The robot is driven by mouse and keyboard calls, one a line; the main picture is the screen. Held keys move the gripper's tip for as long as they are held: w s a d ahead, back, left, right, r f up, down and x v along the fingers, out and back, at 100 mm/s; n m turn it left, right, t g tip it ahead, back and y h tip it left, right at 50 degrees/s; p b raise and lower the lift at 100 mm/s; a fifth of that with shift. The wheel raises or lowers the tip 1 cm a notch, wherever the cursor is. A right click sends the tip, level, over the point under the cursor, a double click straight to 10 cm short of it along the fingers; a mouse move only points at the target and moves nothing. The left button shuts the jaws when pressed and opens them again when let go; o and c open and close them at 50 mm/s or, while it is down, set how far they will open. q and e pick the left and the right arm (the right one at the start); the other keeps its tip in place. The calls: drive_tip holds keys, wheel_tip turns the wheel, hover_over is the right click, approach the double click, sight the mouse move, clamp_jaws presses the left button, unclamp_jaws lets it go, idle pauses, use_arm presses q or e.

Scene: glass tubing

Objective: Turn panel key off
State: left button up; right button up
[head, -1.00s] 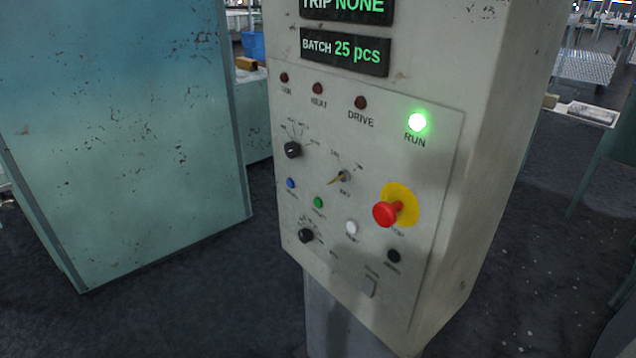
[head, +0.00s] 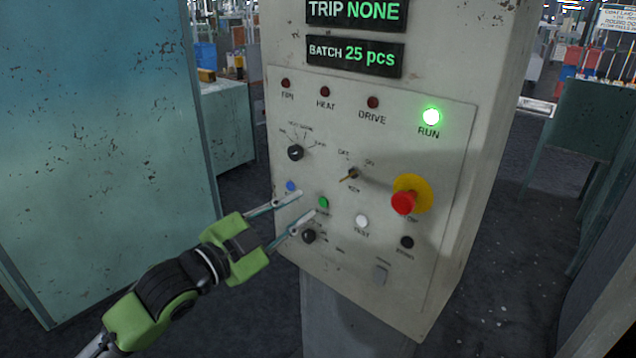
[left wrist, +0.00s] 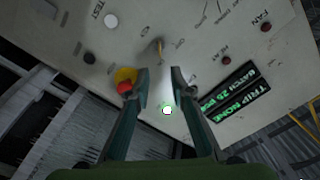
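The panel key (head: 350,175) is a small brass key in a switch in the middle of the grey control panel (head: 340,262), with small labels around it. It also shows in the left wrist view (left wrist: 159,47), beyond the fingertips. My left gripper (head: 306,204) is open and empty in front of the panel's lower left, left of and below the key in the head view. In the left wrist view its two fingers (left wrist: 160,75) stand apart with the panel behind them. I cannot tell its exact distance from the panel. My right gripper is not in view.
A red stop button (head: 403,202) on a yellow collar sits right of the key. A green button (head: 323,203), a white button (head: 361,221) and dark knobs are close by. The green RUN lamp (head: 431,116) is lit. A teal cabinet (head: 100,130) stands left.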

sight(344, 179)
use_arm(q)
drive_tip(key=p+x, duration=0.4)
drive_tip(key=x, duration=1)
drive_tip(key=shift+s, duration=0.1)
drive_tip(key=shift+d, duration=0.15)
clamp_jaws()
